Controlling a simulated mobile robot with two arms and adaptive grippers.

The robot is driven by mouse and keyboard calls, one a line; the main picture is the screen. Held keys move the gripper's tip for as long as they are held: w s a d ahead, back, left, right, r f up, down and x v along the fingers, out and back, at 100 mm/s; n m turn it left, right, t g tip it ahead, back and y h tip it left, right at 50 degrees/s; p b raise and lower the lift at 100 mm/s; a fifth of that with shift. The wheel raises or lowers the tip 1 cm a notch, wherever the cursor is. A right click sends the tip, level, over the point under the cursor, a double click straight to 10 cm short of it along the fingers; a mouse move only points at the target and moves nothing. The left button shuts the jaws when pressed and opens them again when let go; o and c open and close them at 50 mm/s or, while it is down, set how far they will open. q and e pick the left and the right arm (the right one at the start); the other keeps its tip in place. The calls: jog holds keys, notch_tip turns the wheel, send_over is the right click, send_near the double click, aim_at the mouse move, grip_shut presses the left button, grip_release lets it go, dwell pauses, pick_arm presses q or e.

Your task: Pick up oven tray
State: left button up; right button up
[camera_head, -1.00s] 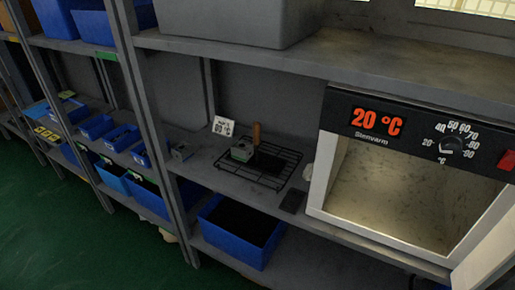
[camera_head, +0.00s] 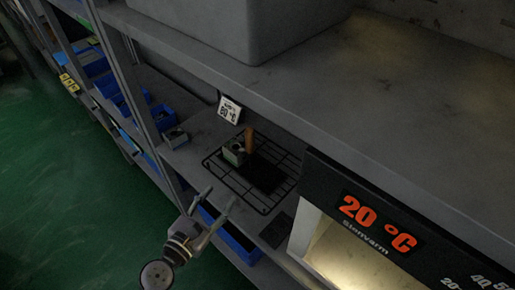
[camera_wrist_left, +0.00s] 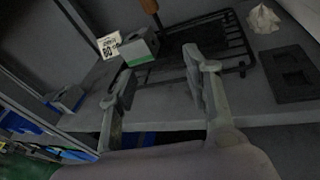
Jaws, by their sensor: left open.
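The oven tray is a black wire rack (camera_head: 268,204) lying on the grey shelf, left of the oven; it also shows in the left wrist view (camera_wrist_left: 238,46). My left gripper (camera_head: 216,199) is open and empty in front of the shelf's edge, apart from the rack. In the left wrist view its fingers (camera_wrist_left: 160,72) are spread, with the rack and block beyond them. My right gripper is out of view.
The oven (camera_head: 390,225) reading 20 °C stands right of the rack. A sign (camera_head: 229,110) marked 80 stands behind it. A dark plate (camera_head: 276,230) lies at the shelf's front. An upper shelf (camera_head: 330,85) hangs above. A blue bin (camera_head: 232,240) is below.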

pick_arm(q)
notch_tip(320, 180, up, 6)
jog(key=n+t, duration=0.1)
jog(key=n, duration=0.1)
jog(key=h+p, duration=0.1)
jog(key=p, duration=0.1)
send_near(248, 141)
jog(key=p+x, duration=0.1)
jog(key=x, duration=0.4)
jog(key=shift+w+d+r, duration=0.1)
jog(key=shift+w+d, duration=0.05)
jog(key=shift+w, duration=0.2)
jog(key=shift+x, duration=3)
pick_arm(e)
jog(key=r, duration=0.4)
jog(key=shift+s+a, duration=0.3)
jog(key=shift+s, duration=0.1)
